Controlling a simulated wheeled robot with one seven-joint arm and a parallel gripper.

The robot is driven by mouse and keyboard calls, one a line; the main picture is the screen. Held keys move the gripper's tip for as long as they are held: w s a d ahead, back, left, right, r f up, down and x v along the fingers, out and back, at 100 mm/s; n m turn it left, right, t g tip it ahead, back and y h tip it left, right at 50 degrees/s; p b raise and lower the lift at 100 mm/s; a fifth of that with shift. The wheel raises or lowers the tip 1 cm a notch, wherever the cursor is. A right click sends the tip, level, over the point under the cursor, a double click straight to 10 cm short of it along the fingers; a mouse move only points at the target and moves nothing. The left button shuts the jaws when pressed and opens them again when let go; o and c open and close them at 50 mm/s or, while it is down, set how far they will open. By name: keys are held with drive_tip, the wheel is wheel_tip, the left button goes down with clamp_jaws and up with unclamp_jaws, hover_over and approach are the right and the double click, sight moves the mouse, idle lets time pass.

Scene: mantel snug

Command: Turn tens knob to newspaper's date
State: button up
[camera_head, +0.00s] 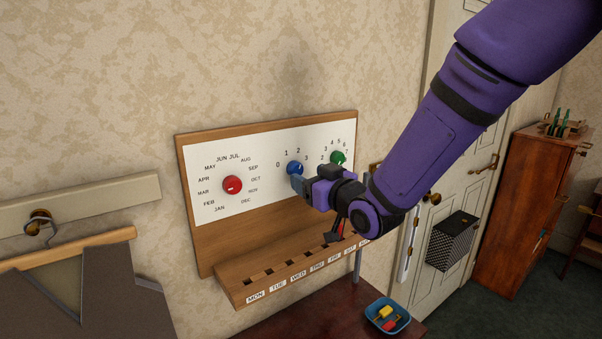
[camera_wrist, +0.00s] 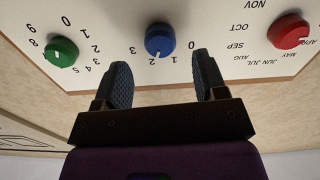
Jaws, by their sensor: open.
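A white calendar panel (camera_head: 210,205) in a wooden frame is on the wall. Its blue knob (camera_head: 294,168), ringed by 0 to 3, is the tens knob; it also shows at top centre in the wrist view (camera_wrist: 159,38). There its pale mark faces the 1 and 2 side; I cannot tell exactly which digit. My gripper (camera_head: 298,184) is open and empty, just below and in front of the blue knob. In the wrist view its two fingers (camera_wrist: 165,80) are apart, with the knob beyond their tips, not between them. I see no newspaper.
A green knob (camera_head: 338,158) is close right of the blue one; a red month knob (camera_head: 232,184) is to the left. A slotted wooden ledge (camera_head: 240,290) juts out below. A blue dish (camera_head: 372,311) with small coloured pieces sits on the dark red table.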

sight(299, 171)
drive_tip(key=shift+x, duration=2.1)
drive_tip(key=c, duration=0.9)
